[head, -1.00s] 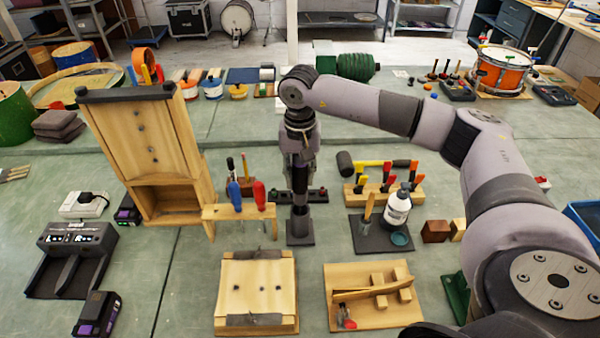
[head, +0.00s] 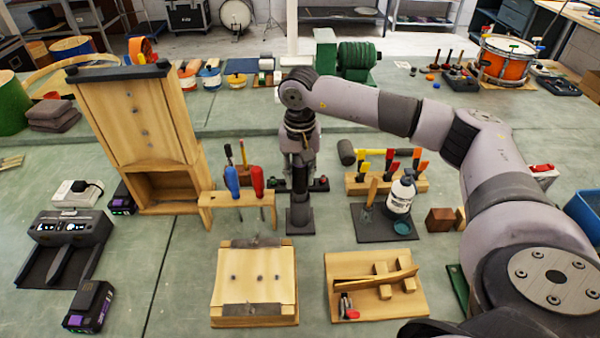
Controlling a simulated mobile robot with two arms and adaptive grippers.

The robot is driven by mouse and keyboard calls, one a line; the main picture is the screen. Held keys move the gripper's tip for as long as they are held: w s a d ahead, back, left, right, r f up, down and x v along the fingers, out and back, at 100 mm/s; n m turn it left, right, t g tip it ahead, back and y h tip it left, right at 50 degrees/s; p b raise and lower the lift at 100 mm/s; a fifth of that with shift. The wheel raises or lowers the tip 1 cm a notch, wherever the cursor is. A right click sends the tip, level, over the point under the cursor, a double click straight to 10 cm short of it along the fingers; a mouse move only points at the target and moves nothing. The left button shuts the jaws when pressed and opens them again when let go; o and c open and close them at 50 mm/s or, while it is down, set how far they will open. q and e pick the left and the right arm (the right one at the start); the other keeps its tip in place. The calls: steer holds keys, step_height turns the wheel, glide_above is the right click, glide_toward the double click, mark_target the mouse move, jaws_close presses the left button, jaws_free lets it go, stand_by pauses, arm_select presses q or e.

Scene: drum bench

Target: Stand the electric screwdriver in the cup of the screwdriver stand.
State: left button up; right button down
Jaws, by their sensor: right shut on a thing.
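The dark, slim electric screwdriver (head: 300,179) hangs upright below my right gripper (head: 301,158), which is shut on it near its upper end. The screwdriver stand (head: 300,220) is a dark post-like holder on a square base, directly below in the picture. The screwdriver's lower end lines up with the top of the stand's cup. I cannot tell whether its tip is inside the cup or just above it. The gripper's fingers are small and partly hidden by the wrist. My left gripper is not in view.
Left of the stand is a wooden rack (head: 237,198) with blue and red screwdrivers. A dark bar with red and green knobs (head: 320,184) lies behind. A glue-bottle mat (head: 372,230) is at right, wooden boards (head: 255,283) in front. Narrow bare bench surrounds the stand.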

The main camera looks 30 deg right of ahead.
steer(key=shift+f+b, duration=0.85)
steer(key=shift+f, duration=0.35)
steer(key=c, duration=1.1)
jaws_free()
step_height(320, 180, up, 12)
steer(key=shift+r, duration=0.1)
